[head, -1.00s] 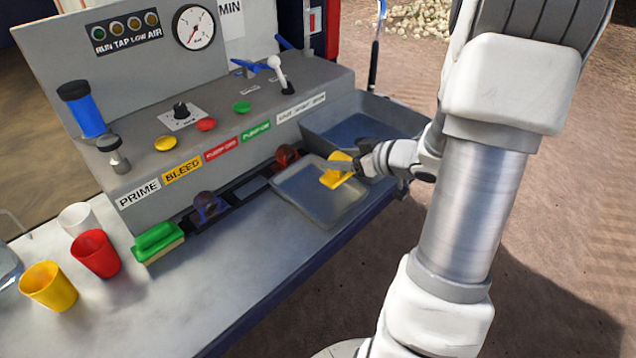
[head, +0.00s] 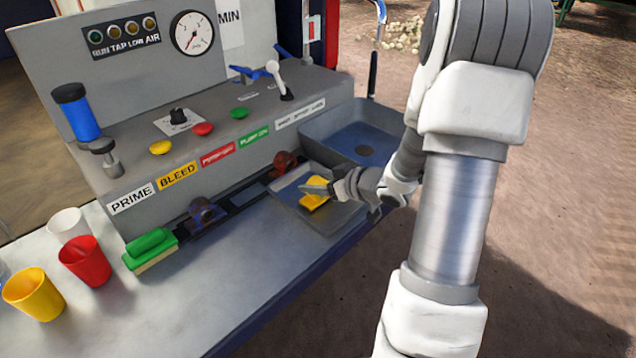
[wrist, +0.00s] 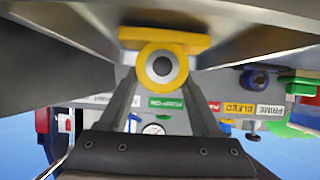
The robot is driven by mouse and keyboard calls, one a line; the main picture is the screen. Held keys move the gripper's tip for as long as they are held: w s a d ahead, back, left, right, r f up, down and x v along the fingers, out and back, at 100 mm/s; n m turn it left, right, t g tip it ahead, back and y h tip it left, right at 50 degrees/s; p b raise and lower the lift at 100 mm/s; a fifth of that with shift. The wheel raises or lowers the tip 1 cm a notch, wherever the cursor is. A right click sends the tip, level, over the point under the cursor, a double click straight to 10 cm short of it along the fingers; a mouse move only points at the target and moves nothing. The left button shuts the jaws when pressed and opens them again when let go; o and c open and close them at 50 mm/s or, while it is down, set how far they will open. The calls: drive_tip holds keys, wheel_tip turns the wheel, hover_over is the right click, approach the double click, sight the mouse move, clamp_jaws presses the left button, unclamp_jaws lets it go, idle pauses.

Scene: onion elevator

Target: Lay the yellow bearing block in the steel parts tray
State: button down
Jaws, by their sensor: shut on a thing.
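The yellow bearing block (head: 315,192) is held by my gripper (head: 318,190) over the floor of the steel parts tray (head: 327,222), inside the tray's outline in the head view. In the wrist view the block (wrist: 163,42) shows a wide flat yellow flange and a round boss with a dark bore, between the two fingers of my gripper (wrist: 162,85). The tray sits on the bench's right part, beside the grey basin. The block looks very low in the tray; I cannot tell whether it touches the floor. My wrist hides the tray's right side.
The grey basin (head: 350,125) lies behind the tray. The control panel (head: 230,110) rises along the bench's back. A red-brown block (head: 284,163) and a dark block (head: 205,213) stand left of the tray. A green brush (head: 150,248) and cups (head: 85,262) are further left.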

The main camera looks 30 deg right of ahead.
drive_tip(key=shift+f, duration=0.15)
drive_tip(key=shift+c, duration=0.4)
unclamp_jaws()
drive_tip(key=shift+s+d+r, duration=0.1)
drive_tip(key=shift+r, duration=0.25)
drive_tip(key=p+v, duration=0.3)
drive_tip(key=v, duration=0.8)
drive_tip(key=shift+s, duration=0.35)
